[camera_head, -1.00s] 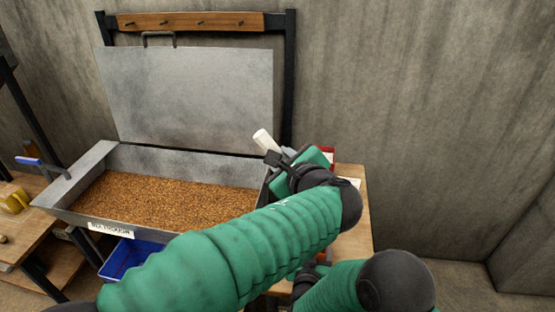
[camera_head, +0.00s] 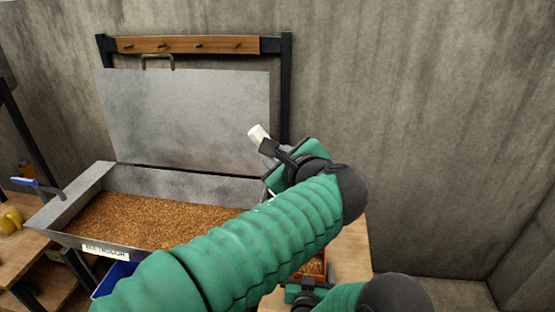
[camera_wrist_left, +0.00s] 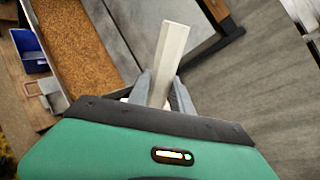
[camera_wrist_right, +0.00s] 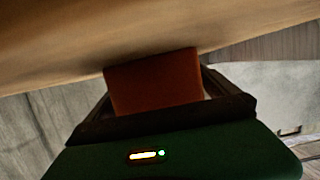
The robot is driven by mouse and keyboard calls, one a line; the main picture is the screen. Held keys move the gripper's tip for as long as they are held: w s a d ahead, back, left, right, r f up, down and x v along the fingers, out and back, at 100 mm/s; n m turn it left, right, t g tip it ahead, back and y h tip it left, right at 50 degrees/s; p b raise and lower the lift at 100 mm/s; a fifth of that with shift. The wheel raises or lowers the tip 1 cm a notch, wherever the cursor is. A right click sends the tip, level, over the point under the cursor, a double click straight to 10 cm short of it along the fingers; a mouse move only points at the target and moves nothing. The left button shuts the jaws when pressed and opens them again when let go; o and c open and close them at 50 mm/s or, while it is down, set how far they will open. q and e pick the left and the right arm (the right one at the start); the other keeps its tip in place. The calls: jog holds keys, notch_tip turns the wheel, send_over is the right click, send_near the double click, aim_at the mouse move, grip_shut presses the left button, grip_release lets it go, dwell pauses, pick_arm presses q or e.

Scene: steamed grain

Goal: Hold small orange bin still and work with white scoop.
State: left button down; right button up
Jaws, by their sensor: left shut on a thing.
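The white scoop's pale handle (camera_head: 257,133) sticks up and left from my left gripper (camera_head: 274,151), above the right end of the grain trough. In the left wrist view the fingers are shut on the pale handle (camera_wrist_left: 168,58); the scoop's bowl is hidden. The small orange bin (camera_head: 314,266) stands on the wooden table at the right, partly behind my left arm. My right gripper (camera_head: 304,287) is at its near side. In the right wrist view the bin's orange wall (camera_wrist_right: 155,82) sits between the fingers; whether they press on it is unclear.
The metal trough (camera_head: 92,184) of brown grain (camera_head: 140,222) has its lid (camera_head: 190,110) raised. A blue bin (camera_head: 110,280) is below it. A blue-handled tool (camera_head: 38,184) is at the trough's left edge. Bare table (camera_head: 350,250) shows right of the orange bin.

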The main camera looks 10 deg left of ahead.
jog(key=v, duration=1.2)
jog(key=shift+w, duration=0.1)
jog(key=x, duration=1.1)
jog(key=shift+f, duration=0.1)
pick_arm(q)
notch_tip(320, 180, down, 6)
jog(key=shift+r, duration=0.25)
pick_arm(e)
jog(key=shift+w, duration=0.4)
pick_arm(q)
jog(key=shift+w+a+f, duration=0.1)
jog(key=shift+a+f, duration=0.15)
jog(key=shift+f, duration=0.15)
pick_arm(e)
jog(key=shift+f, duration=0.1)
